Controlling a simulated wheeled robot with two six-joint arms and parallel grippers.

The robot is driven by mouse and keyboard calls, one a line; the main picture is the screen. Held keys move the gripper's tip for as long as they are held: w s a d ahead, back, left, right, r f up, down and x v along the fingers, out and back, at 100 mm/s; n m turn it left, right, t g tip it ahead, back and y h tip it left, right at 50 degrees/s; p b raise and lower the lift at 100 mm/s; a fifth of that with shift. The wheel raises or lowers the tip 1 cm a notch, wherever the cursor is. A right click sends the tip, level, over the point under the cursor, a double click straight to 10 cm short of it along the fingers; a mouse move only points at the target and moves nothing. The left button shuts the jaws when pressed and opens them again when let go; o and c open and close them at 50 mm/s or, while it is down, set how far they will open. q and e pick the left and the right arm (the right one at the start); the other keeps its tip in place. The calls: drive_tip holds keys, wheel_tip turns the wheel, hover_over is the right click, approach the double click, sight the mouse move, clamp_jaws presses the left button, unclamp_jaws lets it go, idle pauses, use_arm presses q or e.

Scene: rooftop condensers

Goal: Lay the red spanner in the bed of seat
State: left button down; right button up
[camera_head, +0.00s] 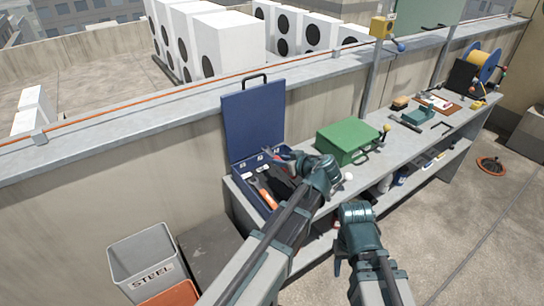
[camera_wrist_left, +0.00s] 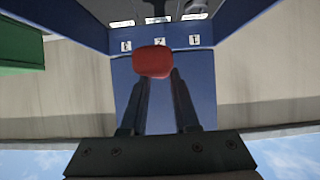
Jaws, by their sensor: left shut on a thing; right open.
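An open blue toolbox (camera_head: 253,122) stands at the near left end of the bench, with its lid up. My left gripper (camera_head: 281,166) is over the box, shut on the red spanner (camera_wrist_left: 155,61); only its red end shows between the fingers in the left wrist view. White number labels (camera_wrist_left: 160,42) line the blue box wall beyond it. An orange-red tool (camera_head: 264,190) lies inside the box. My left arm hides the right part of the box. My right gripper (camera_head: 339,265) is low in front of the bench, partly hidden, open and empty.
A green case (camera_head: 347,140) stands on the bench right of the toolbox. A grey STEEL bin (camera_head: 143,258) stands on the floor at left. A parapet (camera_head: 130,122) runs behind.

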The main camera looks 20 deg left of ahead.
sight(283, 191)
use_arm(q)
drive_tip(key=shift+s+d+r+p, duration=0.2)
drive_tip(key=shift+s+r, duration=0.05)
drive_tip(key=shift+r, duration=0.2)
drive_tip(key=shift+s+d+r+p, duration=0.15)
drive_tip(key=shift+s+d+r, duration=0.05)
drive_tip(key=shift+r, duration=0.25)
wheel_tip(283, 191, down, 11)
drive_tip(key=b, duration=1.1)
drive_tip(key=shift+d+f, duration=0.1)
use_arm(e)
wheel_tip(283, 191, down, 9)
drive_tip(key=shift+f, duration=0.2)
use_arm(q)
drive_tip(key=shift+f+b, duration=0.2)
drive_tip(key=shift+b, duration=0.1)
use_arm(e)
drive_tip(key=shift+f, duration=0.25)
use_arm(q)
drive_tip(key=shift+s+f, duration=0.15)
drive_tip(key=shift+f, duration=0.05)
use_arm(e)
drive_tip(key=shift+f, duration=0.15)
use_arm(q)
drive_tip(key=c, duration=0.6)
unclamp_jaws()
drive_tip(key=shift+s, duration=0.1)
drive_tip(key=shift+r, duration=0.1)
